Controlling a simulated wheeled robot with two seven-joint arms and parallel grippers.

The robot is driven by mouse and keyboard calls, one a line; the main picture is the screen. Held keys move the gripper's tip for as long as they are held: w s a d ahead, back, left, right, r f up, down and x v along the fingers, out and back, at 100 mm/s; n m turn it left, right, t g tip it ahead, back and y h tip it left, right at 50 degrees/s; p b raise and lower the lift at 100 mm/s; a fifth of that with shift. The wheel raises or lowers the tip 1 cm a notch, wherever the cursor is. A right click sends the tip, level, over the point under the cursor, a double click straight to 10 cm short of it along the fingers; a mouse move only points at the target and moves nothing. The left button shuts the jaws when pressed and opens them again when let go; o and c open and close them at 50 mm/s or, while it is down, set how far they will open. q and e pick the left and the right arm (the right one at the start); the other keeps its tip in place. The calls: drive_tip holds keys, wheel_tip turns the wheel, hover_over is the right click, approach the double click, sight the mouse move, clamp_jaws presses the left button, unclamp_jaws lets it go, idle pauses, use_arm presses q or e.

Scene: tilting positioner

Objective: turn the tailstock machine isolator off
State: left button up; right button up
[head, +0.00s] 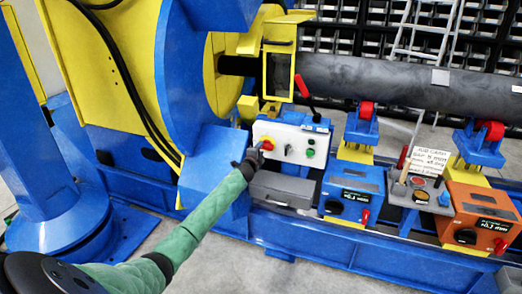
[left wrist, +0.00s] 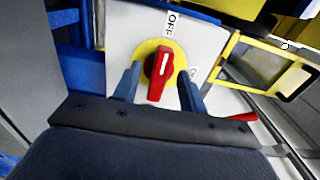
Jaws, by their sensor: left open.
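The isolator, a red handle on a yellow disc, sits on a white control box (head: 300,142) in the head view, partly hidden by my left gripper. In the left wrist view the red handle (left wrist: 158,75) stands nearly upright, leaning a little right at the top. My left gripper (left wrist: 160,88) is open, with one blue finger on each side of the handle; contact cannot be told. In the head view my left gripper (head: 254,158) is at the box's left side.
A grey box (head: 281,190) lies below the control box. A blue unit (head: 352,192) and an orange unit (head: 482,217) stand to the right. A red-tipped lever (head: 303,88) rises behind the control box. A large dark pipe (head: 390,80) runs above.

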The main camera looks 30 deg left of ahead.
use_arm(q)
drive_tip(key=v, duration=0.6)
drive_tip(key=shift+b, duration=0.3)
use_arm(e)
drive_tip(key=shift+w+a+f, duration=0.15)
drive_tip(key=shift+a+f, duration=0.35)
drive_tip(key=shift+f, duration=0.1)
